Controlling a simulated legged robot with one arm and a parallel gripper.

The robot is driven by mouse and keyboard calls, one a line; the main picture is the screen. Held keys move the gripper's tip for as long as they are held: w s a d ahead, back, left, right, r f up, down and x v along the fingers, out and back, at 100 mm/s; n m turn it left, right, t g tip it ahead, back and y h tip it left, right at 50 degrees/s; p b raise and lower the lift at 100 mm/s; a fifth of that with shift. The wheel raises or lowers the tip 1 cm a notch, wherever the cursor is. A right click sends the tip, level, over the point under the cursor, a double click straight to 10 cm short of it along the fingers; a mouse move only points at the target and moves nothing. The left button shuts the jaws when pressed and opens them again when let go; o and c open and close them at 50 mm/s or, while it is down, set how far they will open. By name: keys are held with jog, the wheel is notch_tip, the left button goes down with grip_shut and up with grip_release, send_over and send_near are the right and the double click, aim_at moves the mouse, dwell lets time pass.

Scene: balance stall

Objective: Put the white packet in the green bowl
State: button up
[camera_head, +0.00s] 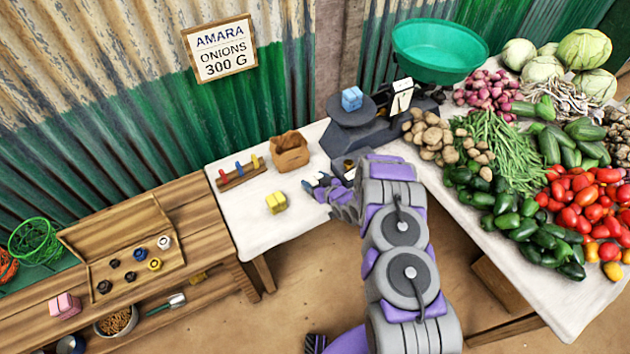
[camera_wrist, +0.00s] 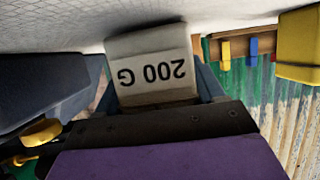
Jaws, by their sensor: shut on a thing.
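The white packet (camera_wrist: 155,65), printed "200 G", sits between my gripper's jaws in the wrist view and reads upside down there. My gripper (camera_head: 324,186) is shut on it, low over the white table near the balance. In the head view the packet is mostly hidden by the jaws. The green bowl (camera_head: 440,52) is at the back, on the right side of the dark balance (camera_head: 378,132), and its visible inside looks empty. A blue packet (camera_head: 352,98) rests on the balance's dark left pan (camera_head: 351,113).
A yellow packet (camera_head: 276,202), a brown paper bag (camera_head: 290,151) and a small peg rack (camera_head: 241,173) stand left of my gripper. Vegetables, including tomatoes (camera_head: 585,205), crowd the right of the table. A wooden bench (camera_head: 200,215) with a tray stands at left.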

jog(key=shift+f, duration=0.2)
jog(key=o, duration=1.2)
jog(key=v, duration=0.5)
jog(key=p+v, duration=0.1)
jog(key=v, duration=0.5)
jog(key=p+v, duration=0.1)
jog(key=v, duration=0.5)
jog(key=shift+s+d+f, duration=0.1)
jog(key=shift+d+f, duration=0.1)
jog(key=shift+d, duration=0.2)
